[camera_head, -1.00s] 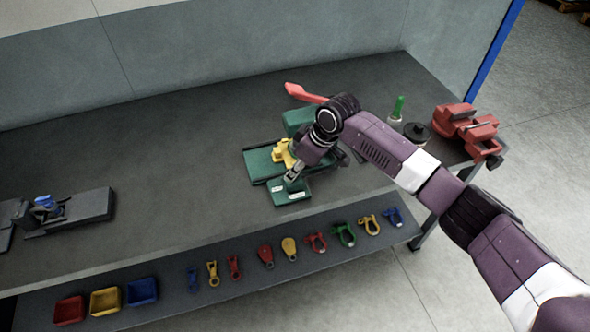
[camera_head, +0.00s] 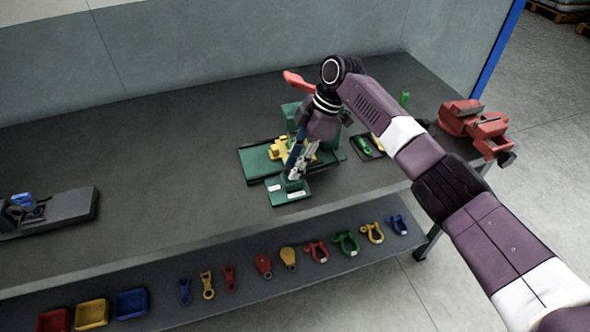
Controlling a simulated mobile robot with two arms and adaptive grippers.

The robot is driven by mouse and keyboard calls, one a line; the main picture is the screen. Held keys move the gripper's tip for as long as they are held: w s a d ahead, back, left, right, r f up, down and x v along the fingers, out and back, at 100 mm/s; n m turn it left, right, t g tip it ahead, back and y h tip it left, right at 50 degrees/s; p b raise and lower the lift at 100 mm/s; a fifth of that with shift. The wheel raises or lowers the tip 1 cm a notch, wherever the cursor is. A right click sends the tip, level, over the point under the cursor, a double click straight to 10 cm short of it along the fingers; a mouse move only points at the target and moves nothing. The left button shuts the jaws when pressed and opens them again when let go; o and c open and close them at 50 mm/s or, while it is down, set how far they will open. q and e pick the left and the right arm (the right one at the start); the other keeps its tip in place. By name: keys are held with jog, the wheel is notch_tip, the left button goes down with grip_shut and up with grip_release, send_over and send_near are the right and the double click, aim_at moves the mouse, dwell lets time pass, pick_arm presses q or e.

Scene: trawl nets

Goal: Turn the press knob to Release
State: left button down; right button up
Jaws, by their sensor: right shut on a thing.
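The green press (camera_head: 258,163) stands on the workbench, with a yellow part (camera_head: 279,148) on its bed and a red lever (camera_head: 295,80) sticking up behind my wrist. A low green front box (camera_head: 289,194) carries small pale labels, too small to read. My right gripper (camera_head: 295,176) points down at the top of this box, its fingers shut on the press knob. The fingers hide the knob, so I cannot tell which way it points. My left gripper is not in view.
A red vise (camera_head: 476,128) stands at the bench's right end. A dark tray (camera_head: 367,146) with small green and yellow items lies right of the press. A grey fixture (camera_head: 62,210) sits at left. Coloured shackles and bins (camera_head: 131,304) rest on the lower shelf.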

jog(key=shift+n, duration=0.3)
dwell(0.4)
jog(key=o, duration=1.2)
jog(key=shift+c, duration=0.2)
jog(key=v, duration=1.2)
jog(key=shift+w, duration=0.2)
jog(key=shift+f, duration=0.1)
